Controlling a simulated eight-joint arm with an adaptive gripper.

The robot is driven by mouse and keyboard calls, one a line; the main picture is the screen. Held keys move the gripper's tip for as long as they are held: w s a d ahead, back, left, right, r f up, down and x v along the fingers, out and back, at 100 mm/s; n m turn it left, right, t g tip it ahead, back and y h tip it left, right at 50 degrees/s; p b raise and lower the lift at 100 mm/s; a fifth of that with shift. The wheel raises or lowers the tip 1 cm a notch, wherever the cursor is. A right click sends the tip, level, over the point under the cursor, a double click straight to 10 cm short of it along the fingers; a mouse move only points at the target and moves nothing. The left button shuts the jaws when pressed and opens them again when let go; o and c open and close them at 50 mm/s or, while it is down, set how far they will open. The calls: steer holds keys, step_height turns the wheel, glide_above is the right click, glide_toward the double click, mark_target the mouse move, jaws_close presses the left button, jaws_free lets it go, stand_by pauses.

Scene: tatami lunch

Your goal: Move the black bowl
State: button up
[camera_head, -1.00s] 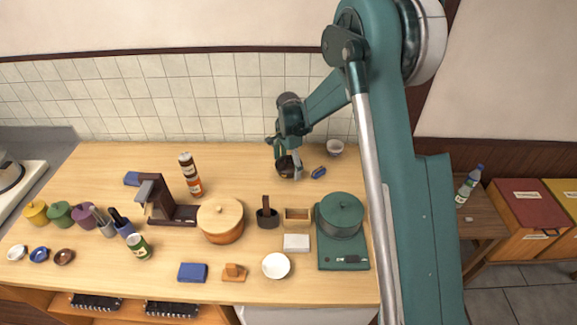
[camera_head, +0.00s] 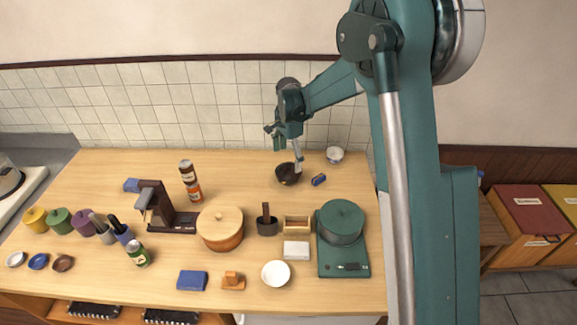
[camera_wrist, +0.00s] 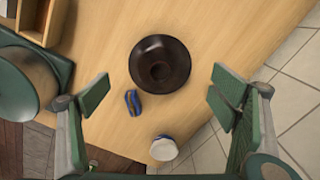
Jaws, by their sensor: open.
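The black bowl (camera_head: 284,175) stands on the wooden counter near the back wall, left of a small blue item. In the wrist view the bowl (camera_wrist: 160,64) is a dark round shape with a smaller ring in its middle, fully visible and clear of both fingers. My gripper (camera_head: 287,148) is above the bowl, apart from it.
The small blue item (camera_head: 319,180) and a white cup (camera_head: 334,155) are close on the bowl's right. A green pot (camera_head: 340,218) and a wooden box (camera_head: 296,224) stand in front.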

steer(key=shift+r, duration=1.9)
steer(key=shift+s+d+r, duration=0.3)
steer(key=shift+r, duration=0.2)
steer(key=s+d+r+n+t+b, duration=0.1)
steer(key=s+d+r+n+t, duration=0.15)
steer(key=s+d+r, duration=0.65)
steer(key=s+d+r+n+t+b, duration=0.1)
steer(key=s+d+r+n, duration=0.2)
steer(key=s+d+r, duration=0.5)
steer(key=s+d+f+n+t, duration=0.1)
steer(key=s+d+n, duration=0.1)
steer(key=s, duration=0.7)
steer(key=s+d+f+n+t+b, duration=0.1)
steer(key=s+d+f+n, duration=0.1)
steer(key=s, duration=0.6)
steer(key=s+d+f+n+t, duration=0.1)
steer(key=s+d+n, duration=0.1)
steer(key=s, duration=0.7)
steer(key=shift+s+d+f+t+b, duration=0.2)
steer(key=shift+s+f+t+b, duration=0.1)
steer(key=shift+f+t+b, duration=0.1)
steer(key=shift+n, duration=0.25)
